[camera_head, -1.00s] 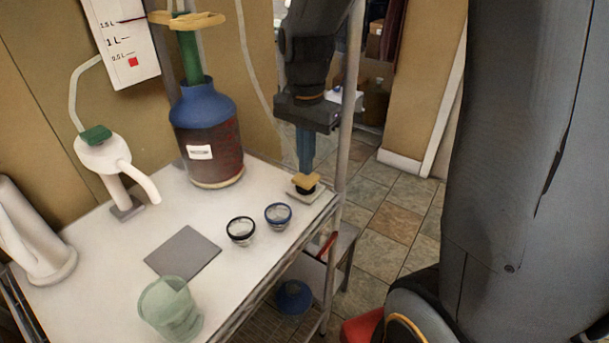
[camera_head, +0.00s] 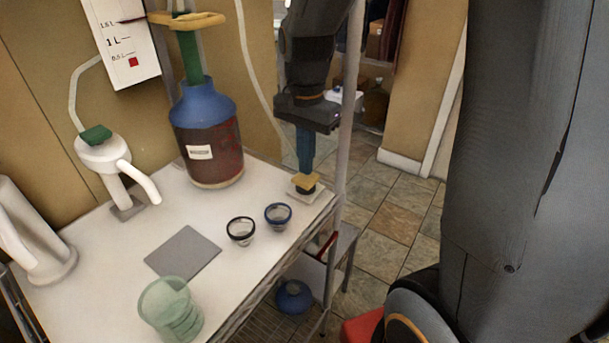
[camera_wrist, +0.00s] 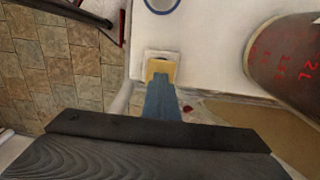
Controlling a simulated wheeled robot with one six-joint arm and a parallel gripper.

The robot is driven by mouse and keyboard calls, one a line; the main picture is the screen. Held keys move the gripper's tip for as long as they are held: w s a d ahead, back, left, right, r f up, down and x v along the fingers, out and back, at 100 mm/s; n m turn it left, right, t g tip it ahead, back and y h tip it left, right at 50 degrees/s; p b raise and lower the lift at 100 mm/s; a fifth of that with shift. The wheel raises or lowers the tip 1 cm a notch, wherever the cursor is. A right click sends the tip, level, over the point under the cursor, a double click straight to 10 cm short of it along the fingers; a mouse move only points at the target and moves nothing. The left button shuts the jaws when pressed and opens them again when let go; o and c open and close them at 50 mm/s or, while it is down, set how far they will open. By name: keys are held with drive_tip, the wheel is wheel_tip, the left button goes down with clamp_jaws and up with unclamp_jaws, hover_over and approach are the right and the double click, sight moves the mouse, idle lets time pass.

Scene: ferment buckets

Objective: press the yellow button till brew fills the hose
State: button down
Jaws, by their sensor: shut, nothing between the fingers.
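The yellow button (camera_head: 306,181) sits on a small pale base at the table's right back corner. It also shows in the wrist view (camera_wrist: 158,66). My gripper (camera_head: 305,172) points down with its blue fingers shut and empty. The fingertips (camera_wrist: 161,79) are at the button's top and appear to touch it; how far it is pressed I cannot tell. A pale hose (camera_head: 246,55) runs down the wall behind the bottle. Another pale hose (camera_head: 73,96) joins the gauge panel (camera_head: 120,45) to the white tap (camera_head: 104,157). I see no dark brew in either.
A large blue-topped bottle (camera_head: 208,140) stands behind the button to the left. Two small cups, black-rimmed (camera_head: 241,231) and blue-rimmed (camera_head: 278,216), stand in front. A grey mat (camera_head: 183,252), green cup (camera_head: 170,310) and white jug (camera_head: 35,240) are further left. A post (camera_head: 345,120) rises beside my gripper.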

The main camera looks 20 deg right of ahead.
drive_tip(key=shift+f, duration=0.2)
drive_tip(key=shift+f+b, duration=0.6)
drive_tip(key=shift+f, duration=0.55)
drive_tip(key=shift+r, duration=0.1)
drive_tip(key=shift+r+p, duration=1.3)
drive_tip(key=shift+f, duration=0.2)
